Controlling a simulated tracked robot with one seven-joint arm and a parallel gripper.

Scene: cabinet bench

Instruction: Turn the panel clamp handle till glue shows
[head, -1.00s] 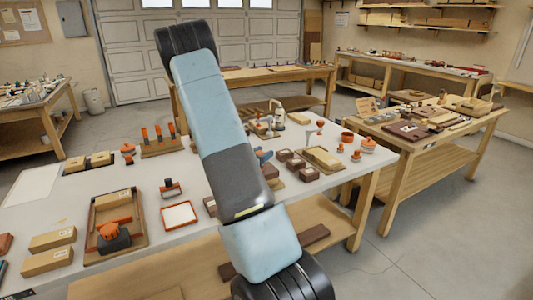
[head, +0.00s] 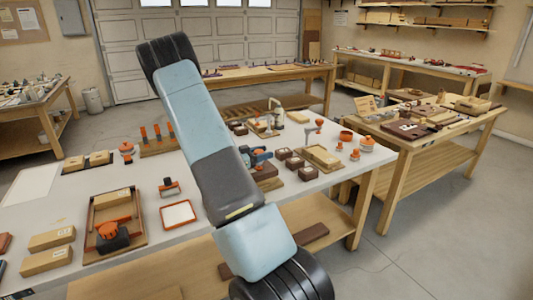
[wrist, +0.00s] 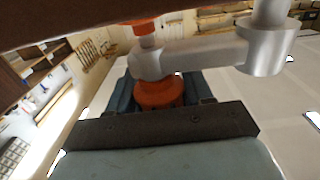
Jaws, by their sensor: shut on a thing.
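In the wrist view my gripper (wrist: 160,97) is shut on an orange knob (wrist: 158,90), with a dark finger on each side. The knob sits at the end of a grey metal handle arm (wrist: 200,58), which runs right to a round grey hub (wrist: 268,48). A dark brown panel edge (wrist: 60,22) crosses the top of this view. In the head view my gripper (head: 260,156) shows as a small blue shape just right of my arm, over brown wood. My arm hides most of the clamp there. I cannot make out any glue.
Several dark brown blocks (head: 293,163) and a board with a light block (head: 322,156) lie close right of my gripper. An orange-rimmed tray (head: 178,214) and a wooden tray (head: 115,215) lie to the left. The bench's front edge (head: 345,182) is near.

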